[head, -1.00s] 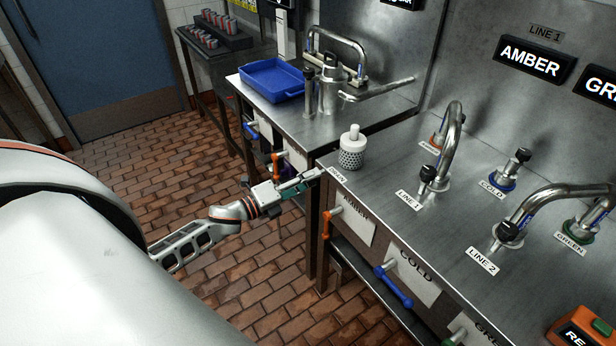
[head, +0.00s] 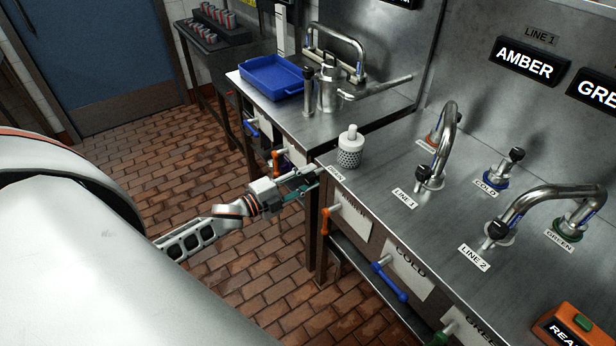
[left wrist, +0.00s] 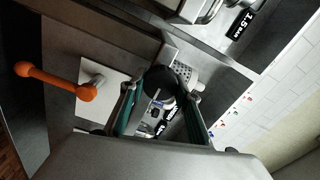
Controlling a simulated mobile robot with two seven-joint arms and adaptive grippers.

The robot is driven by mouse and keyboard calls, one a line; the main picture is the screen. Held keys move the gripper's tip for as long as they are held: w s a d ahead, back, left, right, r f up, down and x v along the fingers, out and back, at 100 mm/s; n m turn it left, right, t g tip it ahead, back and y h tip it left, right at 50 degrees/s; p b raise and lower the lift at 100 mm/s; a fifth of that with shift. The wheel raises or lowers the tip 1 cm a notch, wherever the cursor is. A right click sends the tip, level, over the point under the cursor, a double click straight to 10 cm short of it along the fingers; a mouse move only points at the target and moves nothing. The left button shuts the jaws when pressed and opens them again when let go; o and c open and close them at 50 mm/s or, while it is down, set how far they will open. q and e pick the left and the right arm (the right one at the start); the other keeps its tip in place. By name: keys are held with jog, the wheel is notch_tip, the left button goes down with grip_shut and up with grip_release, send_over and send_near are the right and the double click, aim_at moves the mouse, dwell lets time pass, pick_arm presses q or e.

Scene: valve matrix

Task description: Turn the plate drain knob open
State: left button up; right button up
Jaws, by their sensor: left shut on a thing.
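My left gripper (head: 306,181) reaches from the left to the near left corner of the steel counter, beside the "DRAIN" label (head: 336,171). In the left wrist view a dark round knob (left wrist: 166,84) sits between the green-padded fingers of my left gripper (left wrist: 163,104). The gripper is shut on it. In the head view the knob is hidden by the fingers, and its turn position cannot be told. My right gripper does not show.
A white perforated canister (head: 350,148) stands close behind the gripper on the counter (head: 385,235). Orange (head: 326,221) and blue (head: 388,280) levers stick out from the front below. A blue tray (head: 271,78) lies on the far counter.

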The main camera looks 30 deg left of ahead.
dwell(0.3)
pick_arm(q)
jog(key=o, duration=1.1)
jog(key=shift+o, duration=0.2)
jog(key=v, duration=1.2)
jog(key=shift+d, duration=0.1)
jog(key=s+d+f+n+g+y, duration=0.2)
jog(key=s+d+f+n+g, duration=0.1)
jog(key=s+d+f+n, duration=0.4)
jog(key=s+d+f+n+g+y, duration=0.2)
jog(key=s+d+f+n, duration=0.4)
jog(key=d, duration=0.7)
jog(key=f+n+g, duration=0.1)
jog(key=f+n, duration=0.1)
jog(key=shift+s+n+y, duration=0.3)
jog(key=shift+s+y, duration=0.05)
jog(key=shift+y, duration=0.05)
